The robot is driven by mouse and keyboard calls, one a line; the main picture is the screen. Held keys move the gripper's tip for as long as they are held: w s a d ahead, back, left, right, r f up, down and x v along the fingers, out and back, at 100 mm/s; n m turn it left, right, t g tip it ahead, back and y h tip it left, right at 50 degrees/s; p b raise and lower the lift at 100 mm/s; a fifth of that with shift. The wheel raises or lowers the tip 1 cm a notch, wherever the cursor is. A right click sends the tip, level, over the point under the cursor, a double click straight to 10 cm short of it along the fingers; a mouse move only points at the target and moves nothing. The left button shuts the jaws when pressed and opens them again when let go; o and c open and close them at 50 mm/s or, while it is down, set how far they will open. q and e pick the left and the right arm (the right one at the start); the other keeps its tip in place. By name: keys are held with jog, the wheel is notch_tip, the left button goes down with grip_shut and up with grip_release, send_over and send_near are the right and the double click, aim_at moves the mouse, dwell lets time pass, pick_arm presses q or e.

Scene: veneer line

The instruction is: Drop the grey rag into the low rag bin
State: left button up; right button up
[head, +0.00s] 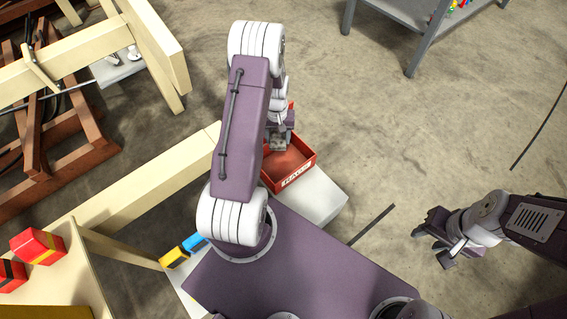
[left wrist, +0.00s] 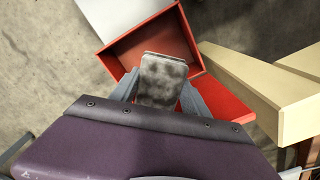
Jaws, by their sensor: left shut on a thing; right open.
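The low rag bin (head: 299,172) is a red open box with a white label on its front, standing on a pale low block. My left gripper (head: 279,141) is over the far left part of the bin. In the left wrist view it is shut on the grey rag (left wrist: 163,80), a mottled grey piece held between the fingers, with the red bin (left wrist: 225,97) behind and below it. The rag also shows small in the head view (head: 279,146). Whether the rag touches the bin cannot be told. My right gripper (head: 434,244) is open and empty, over bare floor at the right.
A cream wooden beam (head: 142,177) runs to the left of the bin. A table with red boxes (head: 38,246) stands at the lower left. A grey metal shelf (head: 408,16) is at the top right. The concrete floor between is mostly clear.

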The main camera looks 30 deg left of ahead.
pick_arm(q)
notch_tip(320, 180, down, 5)
jog(key=b, duration=0.4)
jog(key=shift+f+b, duration=0.1)
jog(key=shift+b, duration=0.25)
pick_arm(e)
notch_tip(320, 180, down, 6)
jog(key=shift+r, duration=0.25)
pick_arm(q)
jog(key=o, duration=1.3)
jog(key=shift+c, duration=0.2)
notch_tip(320, 180, up, 9)
jog(key=p, duration=0.5)
pick_arm(e)
notch_tip(320, 180, up, 5)
jog(key=shift+r, duration=0.1)
